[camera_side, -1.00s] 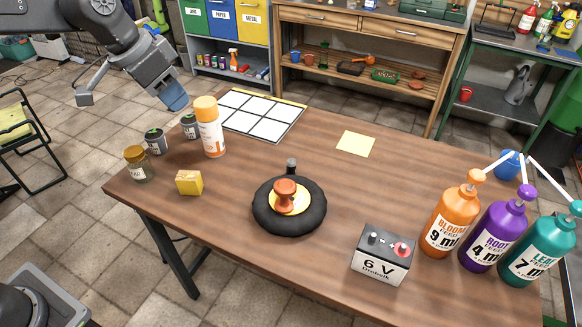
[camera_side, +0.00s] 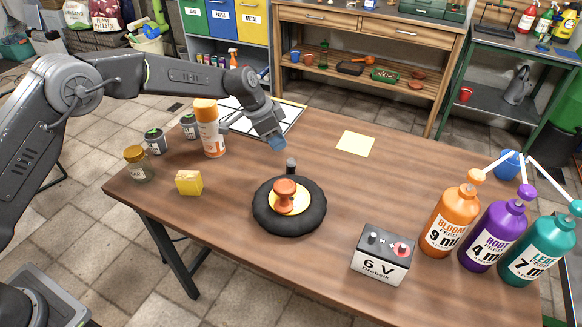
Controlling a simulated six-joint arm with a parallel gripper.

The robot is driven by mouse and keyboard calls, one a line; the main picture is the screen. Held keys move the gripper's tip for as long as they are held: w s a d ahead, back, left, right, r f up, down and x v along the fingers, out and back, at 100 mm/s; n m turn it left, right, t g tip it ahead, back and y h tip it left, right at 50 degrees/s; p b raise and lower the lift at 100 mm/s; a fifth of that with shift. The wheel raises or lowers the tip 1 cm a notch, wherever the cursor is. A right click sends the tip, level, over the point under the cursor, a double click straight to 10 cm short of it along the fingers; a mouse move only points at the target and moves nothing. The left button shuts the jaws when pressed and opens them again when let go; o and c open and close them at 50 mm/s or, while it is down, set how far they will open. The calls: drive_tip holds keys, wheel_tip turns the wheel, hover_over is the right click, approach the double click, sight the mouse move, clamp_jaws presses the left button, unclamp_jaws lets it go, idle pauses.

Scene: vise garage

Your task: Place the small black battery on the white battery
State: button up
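The small black battery (camera_side: 291,166) stands upright on the wooden table, just behind the black ring. The white battery (camera_side: 383,257), marked 6 V, with a dark top and a red terminal, sits at the table's front right. Its top looks bare apart from its terminals. My gripper (camera_side: 252,134) is above the table, up and to the left of the small black battery and apart from it. Its fingers point down, with a gap between the grey finger and the blue-tipped one, and nothing shows between them.
An orange-capped bottle (camera_side: 211,140) is close to my gripper on the left. Several pump bottles (camera_side: 450,222) line the right edge. A yellow note (camera_side: 356,144) lies flat; the table around it is clear.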

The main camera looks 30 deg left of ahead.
sight(289, 161)
drive_tip(key=x, duration=1)
drive_tip(key=shift+f, duration=0.4)
clamp_jaws()
